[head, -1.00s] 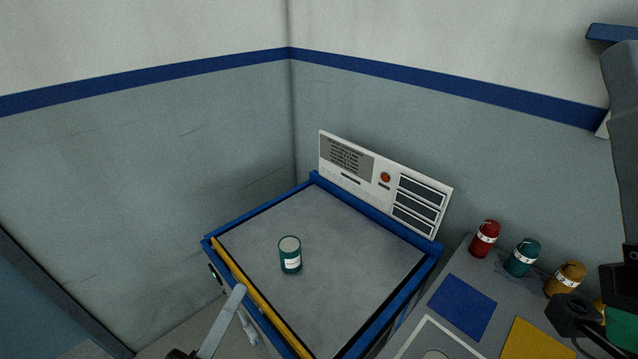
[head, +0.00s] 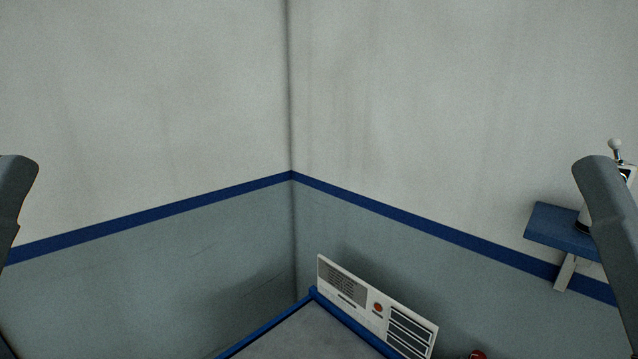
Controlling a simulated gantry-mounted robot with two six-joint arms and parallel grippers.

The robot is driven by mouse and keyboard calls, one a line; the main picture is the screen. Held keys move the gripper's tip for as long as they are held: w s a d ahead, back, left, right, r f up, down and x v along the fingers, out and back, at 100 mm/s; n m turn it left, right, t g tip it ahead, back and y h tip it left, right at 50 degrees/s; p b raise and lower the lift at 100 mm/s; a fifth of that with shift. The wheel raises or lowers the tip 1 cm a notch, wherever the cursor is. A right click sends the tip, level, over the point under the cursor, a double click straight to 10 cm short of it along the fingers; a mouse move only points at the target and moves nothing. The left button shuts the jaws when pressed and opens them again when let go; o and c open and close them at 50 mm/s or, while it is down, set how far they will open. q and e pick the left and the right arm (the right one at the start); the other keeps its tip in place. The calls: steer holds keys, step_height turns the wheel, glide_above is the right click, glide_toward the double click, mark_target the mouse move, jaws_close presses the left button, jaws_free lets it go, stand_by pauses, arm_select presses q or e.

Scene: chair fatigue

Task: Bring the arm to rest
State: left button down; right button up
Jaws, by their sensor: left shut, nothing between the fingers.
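Only upper links of my two arms show, one grey link at the left edge and one at the right edge of the head view. Both links stand upright and run out of the picture. Neither gripper is in view, so I cannot see the fingers or anything near them.
A blue-framed table (head: 303,331) with a grey top shows at the bottom, in the room's corner. A white panel (head: 347,280) with a red button stands behind it. A blue wall shelf (head: 556,229) is at the right, partly behind my arm link. A red item (head: 478,355) barely shows below.

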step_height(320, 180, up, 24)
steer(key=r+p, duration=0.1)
steer(key=p, duration=2)
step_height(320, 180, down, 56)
steer(key=b, duration=5.5)
steer(key=shift+b, duration=0.3)
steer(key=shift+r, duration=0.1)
